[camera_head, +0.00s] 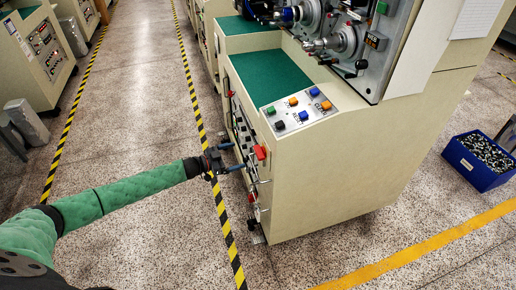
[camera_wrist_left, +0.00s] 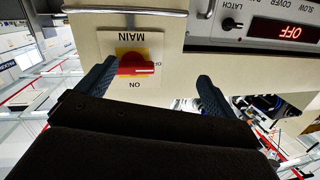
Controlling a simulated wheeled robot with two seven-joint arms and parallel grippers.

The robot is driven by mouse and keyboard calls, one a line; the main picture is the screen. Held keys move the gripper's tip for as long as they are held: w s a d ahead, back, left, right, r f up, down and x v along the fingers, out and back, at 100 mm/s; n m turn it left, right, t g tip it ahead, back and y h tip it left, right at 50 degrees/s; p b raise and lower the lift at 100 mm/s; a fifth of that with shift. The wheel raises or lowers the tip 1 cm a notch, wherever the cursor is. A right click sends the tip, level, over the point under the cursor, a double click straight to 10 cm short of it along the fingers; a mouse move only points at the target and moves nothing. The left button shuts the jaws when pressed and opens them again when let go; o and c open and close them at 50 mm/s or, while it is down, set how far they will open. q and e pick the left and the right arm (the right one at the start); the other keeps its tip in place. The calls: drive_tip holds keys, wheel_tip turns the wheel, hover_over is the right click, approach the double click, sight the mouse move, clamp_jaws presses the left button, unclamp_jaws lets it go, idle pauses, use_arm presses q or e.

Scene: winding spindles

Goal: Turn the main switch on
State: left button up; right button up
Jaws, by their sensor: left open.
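The main switch (camera_wrist_left: 137,66) is a red knob on a yellow plate, upside down in the left wrist view. Its plate is marked MAIN, OFF and ON, and the knob's narrow end points right, toward OFF. My left gripper (camera_head: 240,157) is open beside the machine's left-facing panel in the head view. In the left wrist view its two dark blue fingers stand on either side of the knob, with gaps; I cannot tell how far in depth they are from it. My right gripper is not in view.
A red display (camera_wrist_left: 296,33) reads OFF near a black LATCH knob (camera_wrist_left: 232,24). A metal handle (camera_wrist_left: 125,12) sits close to the switch. The cream machine (camera_head: 330,185) carries a button panel (camera_head: 297,108). A blue bin (camera_head: 478,178) stands right.

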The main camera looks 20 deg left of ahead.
sight(256, 153)
use_arm(q)
drive_tip(key=d+r+h+p, duration=0.1)
drive_tip(key=d, duration=0.1)
drive_tip(key=d+g+h+p, duration=0.1)
drive_tip(key=d, duration=0.2)
drive_tip(key=w+d+r, duration=0.1)
drive_tip(key=d, duration=0.1)
drive_tip(key=shift+d+r+h+p, duration=0.15)
drive_tip(key=shift+r+h+p, duration=0.2)
drive_tip(key=shift+h+p, duration=0.05)
drive_tip(key=shift+w+d+f, duration=0.1)
drive_tip(key=shift+w+d, duration=0.25)
drive_tip(key=shift+d, duration=0.25)
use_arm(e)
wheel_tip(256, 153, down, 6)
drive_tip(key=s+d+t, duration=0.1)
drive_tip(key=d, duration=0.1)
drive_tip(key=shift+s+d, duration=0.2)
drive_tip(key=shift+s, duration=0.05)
use_arm(q)
drive_tip(key=c, duration=0.9)
drive_tip(key=shift+c, duration=0.4)
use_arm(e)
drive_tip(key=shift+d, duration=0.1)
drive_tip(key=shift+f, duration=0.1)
